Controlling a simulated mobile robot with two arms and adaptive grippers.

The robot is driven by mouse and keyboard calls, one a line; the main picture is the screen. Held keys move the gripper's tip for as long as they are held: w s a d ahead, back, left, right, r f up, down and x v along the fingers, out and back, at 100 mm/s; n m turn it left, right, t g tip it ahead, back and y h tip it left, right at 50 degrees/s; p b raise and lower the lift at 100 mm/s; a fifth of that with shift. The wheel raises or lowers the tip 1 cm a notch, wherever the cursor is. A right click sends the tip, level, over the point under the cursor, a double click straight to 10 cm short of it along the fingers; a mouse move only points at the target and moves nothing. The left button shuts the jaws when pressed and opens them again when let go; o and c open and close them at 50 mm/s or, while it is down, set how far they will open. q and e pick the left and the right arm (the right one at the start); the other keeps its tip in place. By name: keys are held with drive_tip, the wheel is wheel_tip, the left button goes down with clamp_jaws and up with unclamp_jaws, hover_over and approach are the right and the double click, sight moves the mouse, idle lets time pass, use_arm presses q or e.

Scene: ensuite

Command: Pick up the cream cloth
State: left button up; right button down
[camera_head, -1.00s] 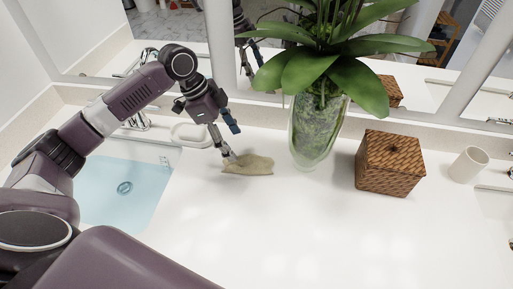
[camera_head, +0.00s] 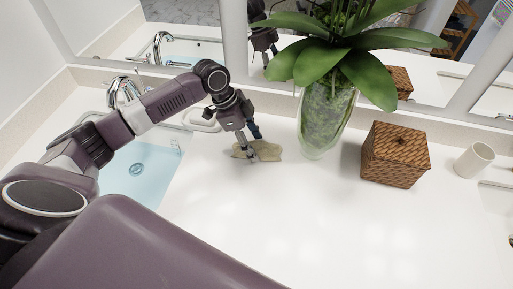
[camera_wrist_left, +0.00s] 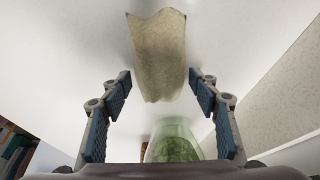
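The cream cloth (camera_head: 268,151) lies crumpled on the white counter, left of the glass vase. It also shows in the left wrist view (camera_wrist_left: 160,55), its near end between the fingertips from side to side. My left gripper (camera_head: 252,146) points down at the cloth, and one finger crosses in front of it in the head view. In the left wrist view my left gripper (camera_wrist_left: 159,78) is open, with a wide gap between its blue-padded fingers. I cannot tell whether a finger touches the cloth. My right gripper is not in view.
The glass vase (camera_head: 325,120) with a leafy plant stands close right of the cloth. A woven box (camera_head: 395,156) and a white cup (camera_head: 474,160) stand further right. A sink basin (camera_head: 150,172) is at left; mirrors line the back. The front counter is clear.

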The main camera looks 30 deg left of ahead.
sight(255, 145)
use_arm(q)
drive_tip(key=c, duration=0.7)
drive_tip(key=shift+c, duration=0.2)
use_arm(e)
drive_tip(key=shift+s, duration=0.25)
